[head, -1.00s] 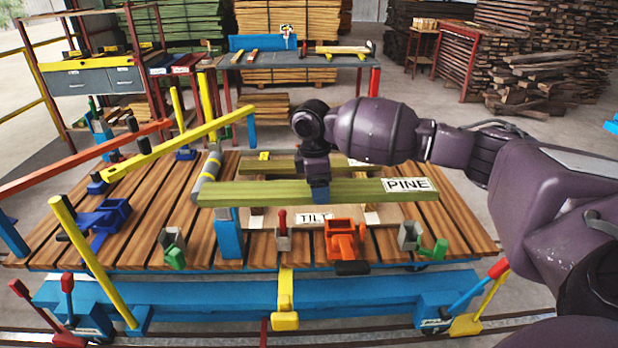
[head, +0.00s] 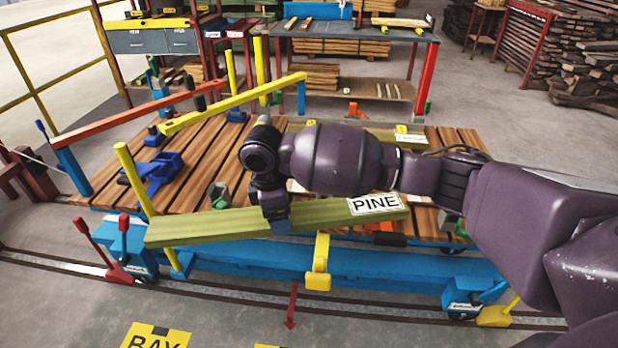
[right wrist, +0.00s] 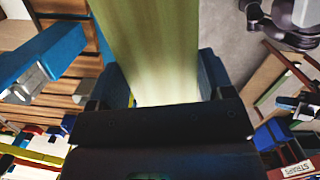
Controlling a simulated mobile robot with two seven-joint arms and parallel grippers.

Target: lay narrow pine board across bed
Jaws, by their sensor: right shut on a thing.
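The narrow pine board (head: 215,226) is pale green-yellow with a white PINE label. My right gripper (head: 277,222) is shut on it near its middle and holds it level in front of the bed's near side. In the right wrist view the board (right wrist: 150,50) runs up from between the fingers (right wrist: 155,95). The bed (head: 205,140) is a slatted brown wooden deck on a blue frame. Another greenish board lies on the bed's far part, partly hidden behind my arm. My left gripper is not in view.
A yellow bar (head: 235,104) and an orange bar (head: 130,115) slant over the bed's left side. Yellow posts (head: 138,180) and red levers (head: 118,250) stand at the near left. Blue clamps (head: 160,170) sit on the deck.

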